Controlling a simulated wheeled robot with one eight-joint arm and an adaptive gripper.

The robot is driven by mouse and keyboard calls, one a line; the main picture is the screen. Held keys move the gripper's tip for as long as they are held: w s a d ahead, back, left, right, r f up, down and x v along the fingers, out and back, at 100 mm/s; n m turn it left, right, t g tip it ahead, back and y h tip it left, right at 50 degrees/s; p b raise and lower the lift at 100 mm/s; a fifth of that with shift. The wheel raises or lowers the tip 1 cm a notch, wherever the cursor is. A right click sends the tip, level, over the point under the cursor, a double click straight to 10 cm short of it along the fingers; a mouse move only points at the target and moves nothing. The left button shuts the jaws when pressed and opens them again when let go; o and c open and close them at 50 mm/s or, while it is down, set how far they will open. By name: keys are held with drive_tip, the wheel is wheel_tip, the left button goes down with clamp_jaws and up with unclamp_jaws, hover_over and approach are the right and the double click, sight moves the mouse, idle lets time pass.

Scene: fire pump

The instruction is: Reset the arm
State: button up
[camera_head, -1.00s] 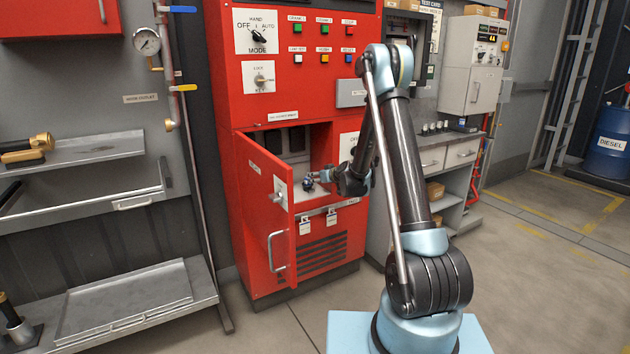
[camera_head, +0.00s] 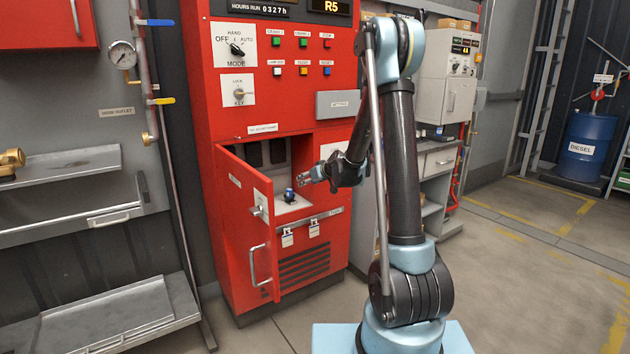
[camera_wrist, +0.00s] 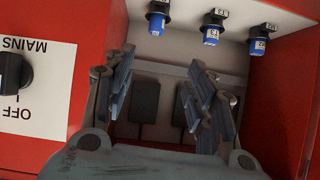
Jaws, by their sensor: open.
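My arm (camera_head: 400,160) stands in front of the red control panel (camera_head: 280,105), bent at its raised elbow. My gripper (camera_head: 303,181) is open and empty at the mouth of the panel's lower compartment, just up and right of a small blue plug-like part (camera_head: 289,194) inside. In the wrist view, my gripper (camera_wrist: 165,72) has its fingers spread with nothing between them. Beyond them are several blue cylindrical parts (camera_wrist: 210,35) with labels, apart from the fingers, and two dark blocks (camera_wrist: 145,102).
The compartment's red door (camera_head: 248,225) stands open to the left. A MAINS knob (camera_wrist: 12,72) is close beside my gripper. Grey shelves (camera_head: 75,160) are at left, a grey cabinet (camera_head: 447,90) and a blue diesel drum (camera_head: 588,145) at right. Floor at right is clear.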

drive_tip(key=s+d+r+m+g+h, duration=0.1)
drive_tip(key=s+d+r+g, duration=0.15)
drive_tip(key=s+d, duration=0.65)
drive_tip(key=s+d+r+m+g+h, duration=0.1)
drive_tip(key=s+d+r+h, duration=0.15)
drive_tip(key=s, duration=1.35)
drive_tip(key=s+d+f+m+g+h, duration=0.1)
drive_tip(key=s+d+f, duration=0.1)
drive_tip(key=s, duration=0.7)
drive_tip(key=s+d+f+m+g+h, duration=0.1)
drive_tip(key=s+d+f, duration=0.1)
drive_tip(key=s+d, duration=0.3)
drive_tip(key=s+d+f+m+g+h, duration=0.1)
drive_tip(key=s+d+f+m+g, duration=0.1)
drive_tip(key=s, duration=1)
drive_tip(key=shift+s+d+f, duration=0.4)
drive_tip(key=shift+d+f, duration=0.2)
drive_tip(key=shift+d, duration=0.15)
drive_tip(key=shift+w+f, duration=0.2)
drive_tip(key=shift+w, duration=0.25)
